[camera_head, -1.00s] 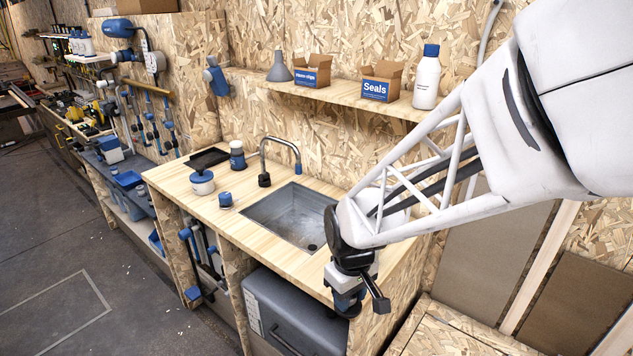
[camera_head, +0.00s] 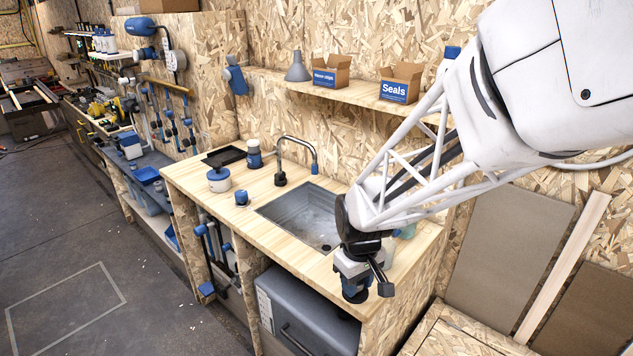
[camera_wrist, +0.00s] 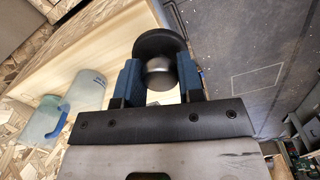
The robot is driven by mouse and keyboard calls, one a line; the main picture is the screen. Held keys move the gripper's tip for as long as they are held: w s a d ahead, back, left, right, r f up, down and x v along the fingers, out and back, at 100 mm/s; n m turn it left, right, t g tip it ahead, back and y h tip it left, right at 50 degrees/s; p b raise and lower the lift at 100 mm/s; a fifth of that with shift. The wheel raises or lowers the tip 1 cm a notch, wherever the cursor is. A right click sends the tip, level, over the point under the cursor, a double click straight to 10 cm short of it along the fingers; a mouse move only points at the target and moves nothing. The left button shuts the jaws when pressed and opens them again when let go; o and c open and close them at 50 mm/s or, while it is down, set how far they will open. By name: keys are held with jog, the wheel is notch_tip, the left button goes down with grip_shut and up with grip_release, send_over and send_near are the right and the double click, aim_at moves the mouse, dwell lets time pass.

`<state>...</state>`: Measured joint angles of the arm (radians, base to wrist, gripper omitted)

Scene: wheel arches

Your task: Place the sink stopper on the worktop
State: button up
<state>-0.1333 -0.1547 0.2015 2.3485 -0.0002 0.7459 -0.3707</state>
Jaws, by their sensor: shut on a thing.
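The sink stopper (camera_wrist: 160,62) is a dark disc with a rounded metal knob. In the wrist view my gripper (camera_wrist: 158,82) is shut on its knob, between two blue fingers. The worktop also shows in the wrist view (camera_wrist: 105,42), left of the stopper, with dark floor to the right. I cannot tell the stopper's height above the worktop.
The metal sink (camera_head: 300,213) is set into the worktop behind the gripper, with a faucet (camera_head: 298,142). A blue cup (camera_head: 242,198) and a white, blue-lidded pot (camera_head: 219,180) stand left. Translucent vessels, including a jug (camera_wrist: 84,92), stand near the gripper. The front strip is clear.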

jog(key=w, duration=0.3)
jog(key=w+a, duration=0.1)
jog(key=w, duration=0.3)
jog(key=w+f, duration=0.1)
jog(key=w, duration=0.3)
jog(key=shift+w+a, duration=0.1)
jog(key=shift+a, duration=0.1)
jog(key=shift+f, duration=1.8)
jog(key=shift+f, duration=0.1)
jog(key=o, duration=0.9)
jog(key=shift+r, duration=6.1)
jog(key=shift+r, duration=0.1)
